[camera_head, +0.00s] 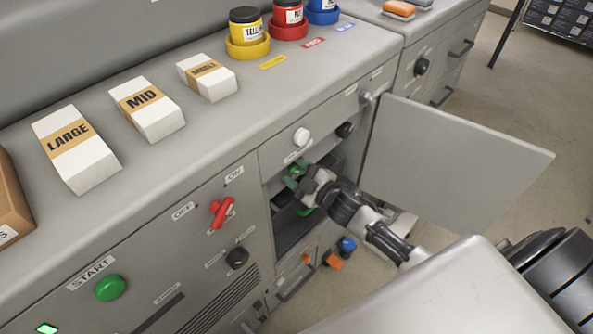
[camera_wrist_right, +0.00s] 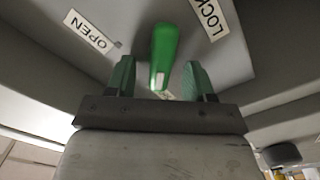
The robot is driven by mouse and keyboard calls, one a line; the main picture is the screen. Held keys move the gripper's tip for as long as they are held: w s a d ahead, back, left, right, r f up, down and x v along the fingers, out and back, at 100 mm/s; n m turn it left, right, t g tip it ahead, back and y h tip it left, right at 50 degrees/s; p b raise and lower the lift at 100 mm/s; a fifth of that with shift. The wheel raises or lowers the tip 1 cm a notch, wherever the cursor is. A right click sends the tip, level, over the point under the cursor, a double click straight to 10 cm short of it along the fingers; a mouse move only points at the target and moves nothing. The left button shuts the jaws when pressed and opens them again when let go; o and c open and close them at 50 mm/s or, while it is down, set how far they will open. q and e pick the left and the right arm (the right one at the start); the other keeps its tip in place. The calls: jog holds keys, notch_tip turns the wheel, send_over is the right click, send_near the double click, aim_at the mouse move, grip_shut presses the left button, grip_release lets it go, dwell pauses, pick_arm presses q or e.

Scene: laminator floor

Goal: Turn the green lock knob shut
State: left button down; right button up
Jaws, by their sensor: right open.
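The green lock knob (camera_wrist_right: 163,52) is a bar-shaped handle on a grey panel inside the open cabinet. In the right wrist view it lies between the OPEN label (camera_wrist_right: 89,32) and the LOCK label (camera_wrist_right: 208,17). My right gripper (camera_wrist_right: 160,80) is open, with one green finger on each side of the knob's near end and visible gaps between. In the head view my right gripper (camera_head: 296,186) reaches into the cabinet opening. Its body hides most of the knob there. My left gripper is out of view.
The cabinet door (camera_head: 460,155) stands open to the right of my right arm. A red switch (camera_head: 221,212), a black knob (camera_head: 237,258) and a green START button (camera_head: 110,287) are on the front panel. A white knob (camera_head: 301,137) sits above the opening.

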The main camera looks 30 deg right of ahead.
jog(key=b+v, duration=0.1)
jog(key=v, duration=0.9)
jog(key=shift+s+d, duration=0.2)
jog(key=shift+s, duration=0.15)
jog(key=s+d+f+m+g+h, duration=0.1)
jog(key=s+f+m+g+h, duration=0.3)
jog(key=f, duration=0.9)
jog(key=s+d+f+m+g+h, duration=0.1)
jog(key=s+d+f+m+g, duration=0.3)
jog(key=f, duration=0.9)
jog(key=s+a+f+g, duration=0.1)
jog(key=s+a+f, duration=0.1)
jog(key=s+f, duration=0.4)
jog(key=s+a+f+m+g+h, duration=0.1)
jog(key=s+a+f+g, duration=0.1)
jog(key=s+f, duration=0.4)
jog(key=s+a, duration=0.1)
jog(key=s, duration=0.2)
jog(key=shift+a+g, duration=0.3)
jog(key=s+a+f+g, duration=0.1)
jog(key=s, duration=0.3)
jog(key=s+a+f+m+g, duration=0.1)
jog(key=s+a+f+g, duration=0.1)
jog(key=s, duration=0.3)
jog(key=s+a+f+g, duration=0.1)
jog(key=s+f, duration=0.1)
jog(key=s, duration=0.2)
jog(key=shift+s+a+m, duration=0.25)
jog(key=shift+a+m, duration=0.05)
